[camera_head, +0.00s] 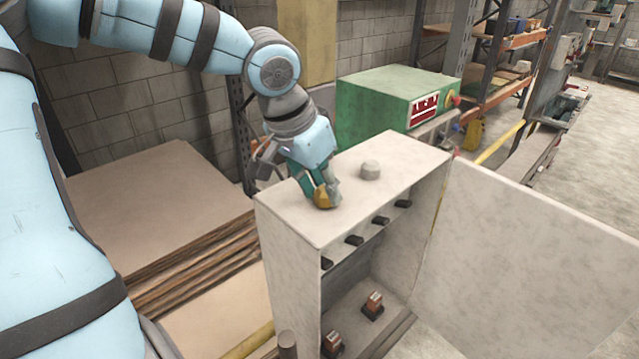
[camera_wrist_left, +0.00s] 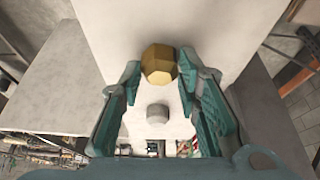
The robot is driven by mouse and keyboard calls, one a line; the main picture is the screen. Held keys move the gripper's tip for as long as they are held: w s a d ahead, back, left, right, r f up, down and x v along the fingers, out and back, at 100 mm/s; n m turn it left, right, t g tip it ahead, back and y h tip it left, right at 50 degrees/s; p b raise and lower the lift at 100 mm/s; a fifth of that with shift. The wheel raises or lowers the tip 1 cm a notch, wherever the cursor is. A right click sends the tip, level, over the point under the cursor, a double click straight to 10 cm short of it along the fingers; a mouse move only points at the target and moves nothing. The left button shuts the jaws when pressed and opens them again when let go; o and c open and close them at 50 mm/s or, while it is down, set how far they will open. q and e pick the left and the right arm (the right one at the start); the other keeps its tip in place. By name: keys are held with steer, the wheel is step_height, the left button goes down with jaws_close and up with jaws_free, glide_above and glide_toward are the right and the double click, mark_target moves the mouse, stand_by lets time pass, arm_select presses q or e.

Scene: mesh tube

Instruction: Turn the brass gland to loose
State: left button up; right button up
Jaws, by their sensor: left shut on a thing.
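The brass gland (camera_head: 322,197) stands on top of the pale grey cabinet (camera_head: 350,219), near its left front. My left gripper (camera_head: 320,194) reaches down onto it from above, with its fingers at the gland's sides. In the left wrist view the gland (camera_wrist_left: 159,64) shows as a faceted brass-coloured nut between the two teal fingertips (camera_wrist_left: 159,72). The left gripper is shut on the gland. A short grey round stub (camera_head: 370,170) stands on the cabinet top to the right of the gland. My right gripper is not in view.
The cabinet's door (camera_head: 540,265) stands open to the right. Inside are black clips and small orange-brown blocks (camera_head: 373,303). A green box (camera_head: 395,100) is behind the cabinet. Stacked brown boards (camera_head: 150,210) lie to the left. The cabinet top is otherwise clear.

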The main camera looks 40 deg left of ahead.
arm_select(q)
steer(key=shift+w+r, duration=0.15)
steer(key=o, duration=1)
steer(key=shift+o, duration=0.7)
steer(key=shift+w, duration=0.1)
steer(key=v, duration=0.4)
steer(key=shift+a+r, duration=0.1)
steer(key=shift+r, duration=0.05)
steer(key=s, duration=1.2)
steer(key=shift+s+a+r, duration=0.15)
steer(key=shift+a, duration=0.15)
